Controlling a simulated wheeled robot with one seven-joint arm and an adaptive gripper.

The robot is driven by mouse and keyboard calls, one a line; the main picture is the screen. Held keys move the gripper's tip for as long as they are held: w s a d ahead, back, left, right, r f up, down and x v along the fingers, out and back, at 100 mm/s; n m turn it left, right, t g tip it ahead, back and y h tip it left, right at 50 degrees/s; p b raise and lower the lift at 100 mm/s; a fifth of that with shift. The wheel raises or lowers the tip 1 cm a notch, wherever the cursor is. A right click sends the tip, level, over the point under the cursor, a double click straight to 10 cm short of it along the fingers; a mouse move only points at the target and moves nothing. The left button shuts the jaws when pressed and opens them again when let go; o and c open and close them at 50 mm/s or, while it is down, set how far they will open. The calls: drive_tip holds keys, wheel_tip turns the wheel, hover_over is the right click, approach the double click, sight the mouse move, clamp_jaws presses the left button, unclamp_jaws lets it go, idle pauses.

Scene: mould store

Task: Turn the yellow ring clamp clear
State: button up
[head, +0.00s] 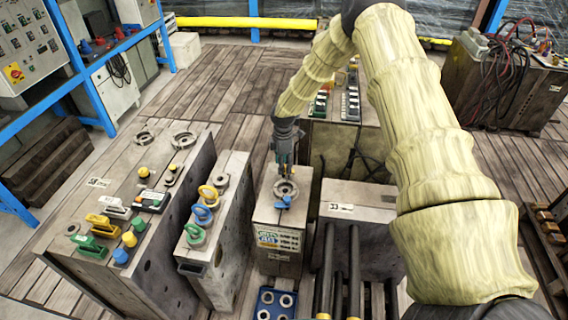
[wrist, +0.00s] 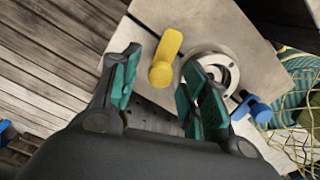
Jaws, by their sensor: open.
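The yellow ring clamp (wrist: 165,58) is a rounded lever beside a round metal ring (wrist: 228,68) on top of a grey block. In the wrist view it shows between my gripper's (wrist: 161,62) two green-padded fingers, which are apart. I cannot tell whether either finger touches it. A blue clamp (wrist: 252,108) lies at the ring's other side, partly behind the right finger. In the head view my gripper (head: 285,170) points down just above the far side of the ring (head: 286,188) on the middle block (head: 275,218). The yellow clamp cannot be made out there; the blue clamp (head: 284,203) shows in front.
A narrow block (head: 222,235) with coloured eye rings stands left of the middle block. A wide block (head: 110,195) with coloured handles and knobs is farther left. A lower block (head: 360,215) with dark rods before it stands right. Wooden floor is free behind the left blocks.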

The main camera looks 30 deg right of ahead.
wheel_tip(320, 180, up, 12)
idle(0.6)
drive_tip(key=shift+d, duration=0.1)
idle(0.4)
